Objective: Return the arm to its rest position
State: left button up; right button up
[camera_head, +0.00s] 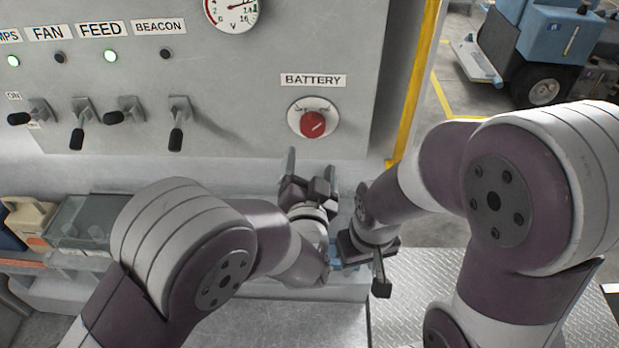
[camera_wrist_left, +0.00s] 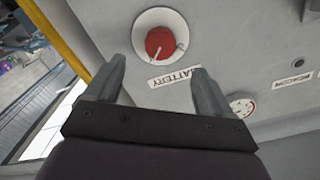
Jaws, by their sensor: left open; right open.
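My left gripper (camera_head: 310,165) is open and empty, just below the red BATTERY knob (camera_head: 312,124) on the grey panel (camera_head: 230,130). In the left wrist view, the open fingers of the left gripper (camera_wrist_left: 162,80) point toward the panel, with the knob (camera_wrist_left: 160,43) beyond them. They look apart from it. My right gripper (camera_head: 364,282) is low in the middle of the head view, beside my left wrist. Its jaws are partly hidden by my arms, and one finger shows pointing down.
Several switch levers (camera_head: 178,125) stick out of the panel at left. A yellow post (camera_head: 415,85) edges the panel at right. A bench (camera_head: 70,290) with boxes (camera_head: 85,222) runs below. A blue vehicle (camera_head: 550,45) stands at the back right, with open floor before it.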

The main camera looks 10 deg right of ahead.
pick_arm(q)
jog(key=shift+v, duration=0.8)
jog(key=w+a+f+n+g+y, duration=0.1)
jog(key=a+f+n+g, duration=0.2)
jog(key=a, duration=0.4)
jog(key=a+f+n+g+y, duration=0.1)
jog(key=a+f+g, duration=0.35)
jog(key=a, duration=0.35)
jog(key=s+a+f+n+g+y, duration=0.2)
jog(key=s+a+n+g, duration=0.3)
jog(key=s+a, duration=1)
jog(key=g+y, duration=0.1)
jog(key=g, duration=0.2)
jog(key=shift+s+a+f+g, duration=0.25)
jog(key=shift+s+a+g, duration=0.05)
jog(key=shift+a+g, duration=0.1)
